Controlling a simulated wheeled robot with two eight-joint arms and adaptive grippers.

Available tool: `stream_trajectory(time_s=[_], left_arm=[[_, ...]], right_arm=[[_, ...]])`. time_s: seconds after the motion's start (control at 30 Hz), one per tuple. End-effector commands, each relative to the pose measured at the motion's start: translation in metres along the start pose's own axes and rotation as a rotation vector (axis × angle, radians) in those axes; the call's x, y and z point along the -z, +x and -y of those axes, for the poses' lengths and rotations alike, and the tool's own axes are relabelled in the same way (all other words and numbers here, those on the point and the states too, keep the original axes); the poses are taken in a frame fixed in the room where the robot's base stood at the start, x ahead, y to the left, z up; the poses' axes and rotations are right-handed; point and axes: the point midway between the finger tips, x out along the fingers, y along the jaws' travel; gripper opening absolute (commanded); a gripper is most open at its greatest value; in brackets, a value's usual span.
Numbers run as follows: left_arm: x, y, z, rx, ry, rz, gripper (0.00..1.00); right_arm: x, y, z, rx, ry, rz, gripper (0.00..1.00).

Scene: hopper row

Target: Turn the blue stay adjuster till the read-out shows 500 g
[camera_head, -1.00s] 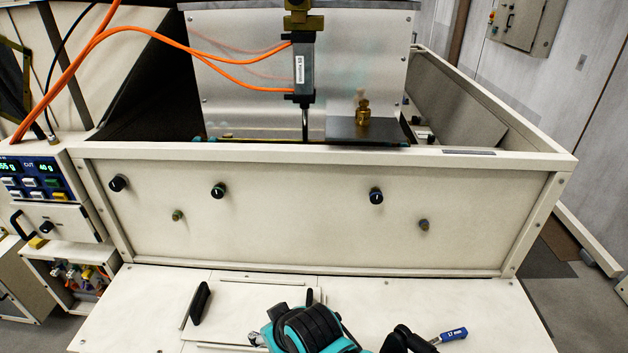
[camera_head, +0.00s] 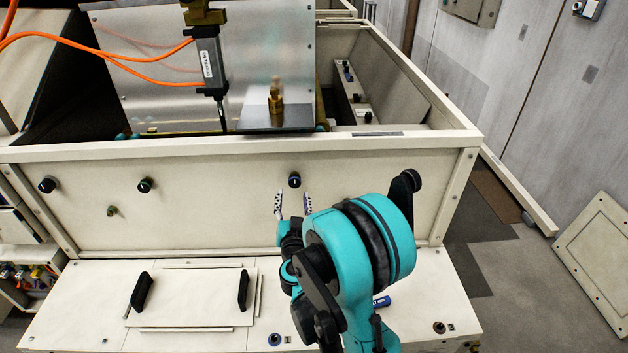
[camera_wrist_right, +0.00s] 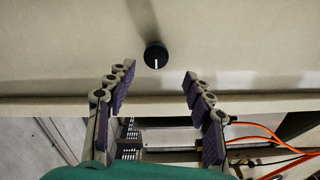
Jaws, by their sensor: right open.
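A dark round knob (camera_head: 294,181) with a bluish rim and a white pointer line sits on the right part of the cream front panel. In the right wrist view this knob (camera_wrist_right: 156,54) is just beyond the fingertips, its pointer line toward the bottom of the picture. My right gripper (camera_head: 293,203) is open, with its fingers just below the knob in the head view. In the right wrist view the gripper (camera_wrist_right: 158,76) has nothing between its fingers, and they do not touch the knob. My left gripper is not in view. The read-out is not in view now.
Two more dark knobs (camera_head: 145,185) (camera_head: 48,185) and a small brass-coloured knob (camera_head: 112,211) are on the same panel. A ledge with a hatch lid (camera_head: 190,290) with two black handles lies below. Orange cables (camera_head: 120,55) hang at the upper left.

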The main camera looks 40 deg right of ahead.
Motion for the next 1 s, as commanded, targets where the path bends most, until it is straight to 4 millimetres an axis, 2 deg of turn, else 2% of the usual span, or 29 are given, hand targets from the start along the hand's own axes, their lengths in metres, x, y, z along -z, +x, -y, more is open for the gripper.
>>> stream_trajectory(time_s=[0.17,0.5,0.67,0.9,0.93,1.0], left_arm=[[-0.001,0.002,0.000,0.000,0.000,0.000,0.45],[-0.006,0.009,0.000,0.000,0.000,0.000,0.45],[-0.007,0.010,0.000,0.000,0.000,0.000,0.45],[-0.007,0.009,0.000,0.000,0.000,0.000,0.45],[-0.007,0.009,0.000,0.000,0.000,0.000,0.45],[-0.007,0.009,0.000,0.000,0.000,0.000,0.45]], right_arm=[[-0.004,0.014,-0.006,-0.022,0.002,0.003,0.53],[-0.005,0.067,-0.007,-0.020,0.002,0.003,0.53],[-0.004,0.077,-0.006,-0.018,0.002,0.003,0.53],[-0.003,0.079,-0.006,-0.017,0.002,0.003,0.53],[-0.003,0.079,-0.006,-0.017,0.002,0.003,0.50],[-0.003,0.078,-0.006,-0.017,0.002,0.003,0.32]])
